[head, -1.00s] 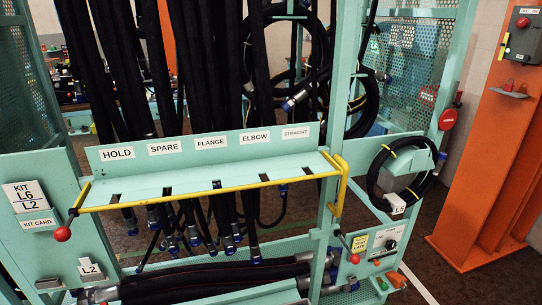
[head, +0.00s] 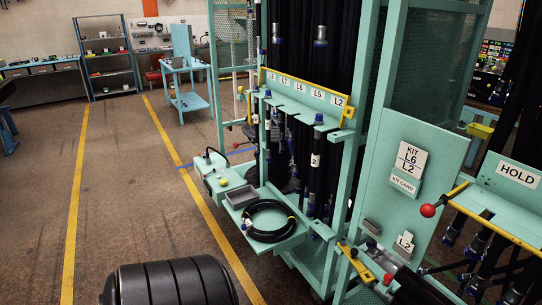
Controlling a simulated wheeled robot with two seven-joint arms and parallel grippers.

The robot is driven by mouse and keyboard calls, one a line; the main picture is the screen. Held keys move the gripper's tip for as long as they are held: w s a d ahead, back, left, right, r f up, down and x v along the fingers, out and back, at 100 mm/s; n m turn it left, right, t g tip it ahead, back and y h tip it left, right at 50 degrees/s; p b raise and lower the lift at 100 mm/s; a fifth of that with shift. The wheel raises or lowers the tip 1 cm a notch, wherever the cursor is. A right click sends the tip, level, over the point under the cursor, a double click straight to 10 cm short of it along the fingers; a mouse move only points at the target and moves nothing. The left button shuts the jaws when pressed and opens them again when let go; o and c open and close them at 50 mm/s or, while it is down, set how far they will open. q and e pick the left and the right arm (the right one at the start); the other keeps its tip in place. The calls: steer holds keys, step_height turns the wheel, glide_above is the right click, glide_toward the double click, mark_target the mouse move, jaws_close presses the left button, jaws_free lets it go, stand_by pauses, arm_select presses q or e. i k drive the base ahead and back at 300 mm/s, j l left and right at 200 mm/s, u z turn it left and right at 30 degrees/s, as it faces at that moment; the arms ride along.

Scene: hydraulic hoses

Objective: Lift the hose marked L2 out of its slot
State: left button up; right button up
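A teal rack shelf (head: 303,104) with a yellow front rail carries a row of labels. The label L2 (head: 338,101) is at its right end. Dark hoses hang from slots below the labels. The rightmost one (head: 316,150), near the L2 label, has a blue-collared end at the shelf and a white tag lower down, which I cannot read fully. I cannot tell for sure that it is the L2 hose. A kit card (head: 410,160) on the teal panel reads L6 and L2. Neither gripper is in view.
A teal tray (head: 275,240) with a coiled black hose juts out below the rack. Another shelf marked HOLD (head: 517,174) with a red-knobbed bar is at the right. Open floor (head: 130,180) with yellow lines lies to the left. A teal cart (head: 187,85) stands at the back.

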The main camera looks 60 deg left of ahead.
mark_target(315, 158)
steer(key=u, duration=1.6)
steer(key=i+j+z, duration=0.2)
steer(key=z, duration=0.2)
steer(key=i+j+z, duration=0.2)
steer(key=j+z, duration=0.25)
steer(key=i+j+z, duration=0.1)
steer(key=j+z, duration=0.3)
steer(key=l, duration=0.1)
